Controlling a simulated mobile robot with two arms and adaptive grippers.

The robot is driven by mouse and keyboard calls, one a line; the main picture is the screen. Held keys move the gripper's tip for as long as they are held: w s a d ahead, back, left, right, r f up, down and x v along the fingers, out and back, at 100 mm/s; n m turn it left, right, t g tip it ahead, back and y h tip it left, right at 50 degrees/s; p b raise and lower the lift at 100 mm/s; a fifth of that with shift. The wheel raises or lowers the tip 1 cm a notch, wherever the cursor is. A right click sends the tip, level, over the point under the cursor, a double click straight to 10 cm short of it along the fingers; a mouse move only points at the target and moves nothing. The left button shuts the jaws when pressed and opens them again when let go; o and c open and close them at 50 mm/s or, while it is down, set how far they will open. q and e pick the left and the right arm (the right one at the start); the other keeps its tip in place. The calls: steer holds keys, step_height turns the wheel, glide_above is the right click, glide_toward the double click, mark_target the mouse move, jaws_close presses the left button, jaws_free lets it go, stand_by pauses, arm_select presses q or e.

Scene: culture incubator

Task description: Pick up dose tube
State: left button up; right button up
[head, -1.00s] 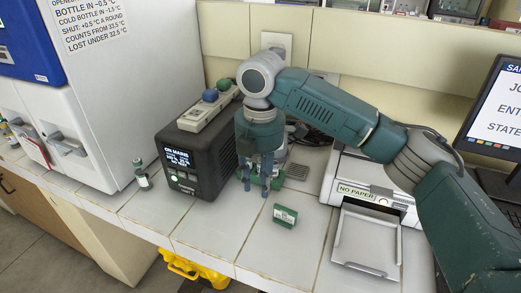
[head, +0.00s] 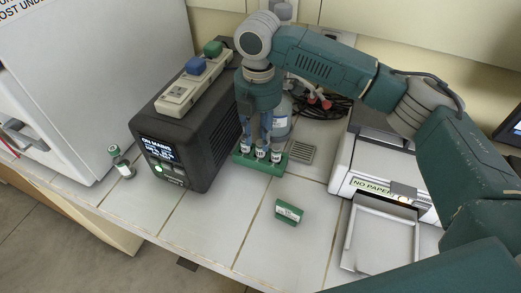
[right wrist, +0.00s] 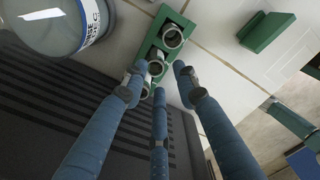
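A green rack (head: 262,165) stands on the bench right of the black device, holding small upright tubes (head: 261,151) with white labels. I cannot tell which is the dose tube. My right gripper (head: 257,128) points down just above and behind the tubes. In the right wrist view its blue fingers (right wrist: 158,78) are spread, and a round grey-rimmed tube top (right wrist: 155,63) shows between their tips; another tube top (right wrist: 172,36) lies further off in the rack (right wrist: 166,14). I cannot tell whether a finger touches a tube. My left gripper is out of view.
The black device (head: 183,130) with a lit screen is close left of the rack. A small green box (head: 289,212) lies in front on clear tiles. A printer (head: 385,185) is at right. A small bottle (head: 123,167) stands far left. A large labelled container (right wrist: 60,22) is beside the rack.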

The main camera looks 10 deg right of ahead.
mark_target(260, 142)
steer(key=f, duration=0.1)
steer(key=f+p, duration=0.1)
steer(key=f, duration=0.2)
steer(key=shift+w+d+f, duration=0.25)
steer(key=shift+w+d, duration=0.05)
steer(key=shift+f, duration=0.4)
steer(key=shift+c, duration=0.2)
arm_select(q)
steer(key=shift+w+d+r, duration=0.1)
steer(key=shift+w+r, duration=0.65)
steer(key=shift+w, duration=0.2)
arm_select(e)
steer(key=c, duration=0.5)
steer(key=shift+c, duration=0.2)
